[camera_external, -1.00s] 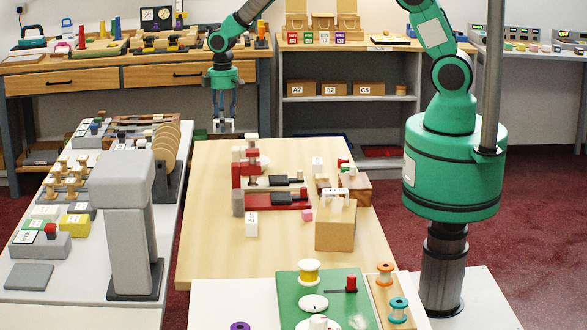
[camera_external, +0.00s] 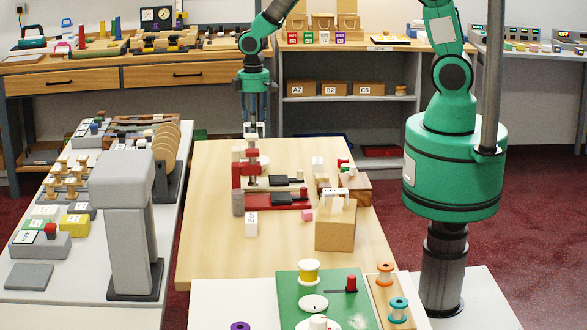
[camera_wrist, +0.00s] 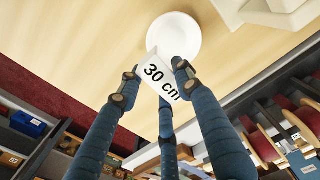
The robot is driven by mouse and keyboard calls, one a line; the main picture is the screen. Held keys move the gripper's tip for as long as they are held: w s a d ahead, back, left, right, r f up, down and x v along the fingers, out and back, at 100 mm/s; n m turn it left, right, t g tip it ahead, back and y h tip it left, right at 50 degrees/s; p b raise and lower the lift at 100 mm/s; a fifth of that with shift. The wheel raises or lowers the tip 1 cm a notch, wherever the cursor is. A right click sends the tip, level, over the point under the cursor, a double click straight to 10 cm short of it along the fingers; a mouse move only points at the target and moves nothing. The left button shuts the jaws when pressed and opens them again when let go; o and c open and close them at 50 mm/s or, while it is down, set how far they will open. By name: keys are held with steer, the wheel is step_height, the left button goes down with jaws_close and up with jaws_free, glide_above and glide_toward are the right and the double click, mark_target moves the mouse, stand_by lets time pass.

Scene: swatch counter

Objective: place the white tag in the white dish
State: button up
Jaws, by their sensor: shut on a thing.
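My gripper (camera_external: 255,124) is over the far end of the wooden table, shut on the white tag (camera_external: 261,130). In the wrist view the tag (camera_wrist: 156,72) is printed "30 cm" and sits tilted between the dark blue fingers of my gripper (camera_wrist: 158,88). The white dish (camera_wrist: 176,24) is a round shallow dish on the wood, just beyond the tag in the wrist view. The tag overlaps the dish's near edge in that picture; its height above the dish is unclear. I cannot make out the dish clearly in the external view.
A red clamp-like stand (camera_external: 245,170) is on the table just in front of my gripper. A tan box (camera_external: 335,230) stands to the right. A pale angular object (camera_wrist: 268,12) is near the dish in the wrist view. The table's front left area is clear.

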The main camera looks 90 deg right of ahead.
steer(key=shift+n, duration=0.4)
steer(key=s+a, duration=0.3)
steer(key=s, duration=0.3)
steer(key=s+a, duration=0.3)
steer(key=s, duration=0.3)
steer(key=s+a+f, duration=0.1)
steer(key=s+a, duration=0.2)
steer(key=s, duration=0.3)
steer(key=shift+s+a, duration=0.1)
steer(key=shift+s, duration=0.2)
steer(key=shift+w, duration=0.1)
steer(key=w+d+f+b, duration=0.1)
steer(key=w+d, duration=0.2)
steer(key=w, duration=1.2)
steer(key=shift+w+d+f+b, duration=0.15)
steer(key=shift+w+f+b, duration=0.1)
steer(key=shift+w+b, duration=0.1)
steer(key=shift+s, duration=0.1)
steer(key=shift+f+b, duration=0.45)
steer(key=shift+f, duration=1.3)
steer(key=shift+f, duration=0.65)
steer(key=o, duration=0.8)
